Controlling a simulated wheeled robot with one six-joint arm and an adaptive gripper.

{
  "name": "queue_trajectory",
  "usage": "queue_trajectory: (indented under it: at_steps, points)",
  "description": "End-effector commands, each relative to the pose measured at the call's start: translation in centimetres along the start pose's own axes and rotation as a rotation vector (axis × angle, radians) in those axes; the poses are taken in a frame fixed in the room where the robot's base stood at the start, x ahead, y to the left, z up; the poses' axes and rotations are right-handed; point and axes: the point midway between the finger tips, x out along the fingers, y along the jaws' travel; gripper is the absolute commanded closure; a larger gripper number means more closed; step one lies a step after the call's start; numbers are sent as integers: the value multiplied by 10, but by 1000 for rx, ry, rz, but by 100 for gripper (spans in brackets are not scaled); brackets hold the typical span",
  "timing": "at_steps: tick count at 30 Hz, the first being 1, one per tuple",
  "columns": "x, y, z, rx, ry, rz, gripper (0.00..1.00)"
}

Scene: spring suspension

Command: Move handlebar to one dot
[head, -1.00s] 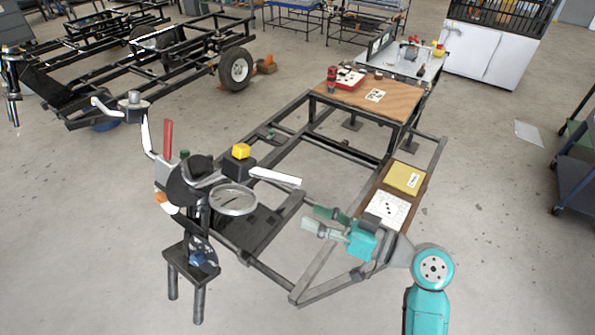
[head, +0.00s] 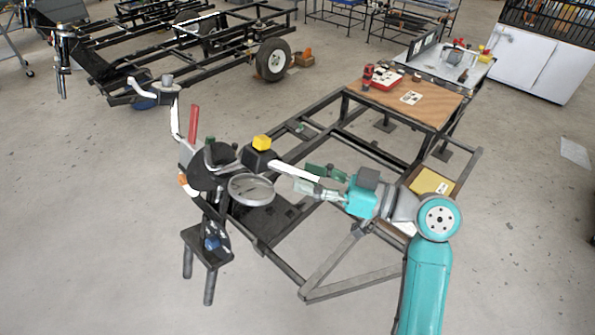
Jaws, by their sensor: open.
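The handlebar (head: 292,170) has a white right arm running from a black clamp with a yellow block (head: 262,143). White curved parts and a red upright (head: 194,122) stand at its left side, on a dark stand (head: 207,240). My gripper (head: 303,176) is open, its two fingers pointing left. The white arm's right end appears between or just beside the fingers; I cannot tell whether they touch. A white card (head: 408,228) at the right of the frame, which showed dots earlier, is mostly hidden behind my arm. I cannot make out a one-dot mark.
A dark metal frame (head: 335,272) lies under and beyond my gripper. A wooden tabletop (head: 440,103) carries a red box (head: 383,80) and a printed card (head: 411,98).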

Motion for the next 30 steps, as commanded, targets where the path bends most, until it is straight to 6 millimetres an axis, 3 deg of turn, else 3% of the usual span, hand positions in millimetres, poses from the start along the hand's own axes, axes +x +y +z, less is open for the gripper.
queue_trajectory:
  at_steps: [6, 18, 24, 30]
  points:
    - [25, 0, 0, 1, 1, -1, 52]
    - [30, 0, 0, 1, 1, 1, 52]
    - [30, 0, 0, 1, 1, 1, 100]
    - [30, 0, 0, 3, 1, 1, 100]
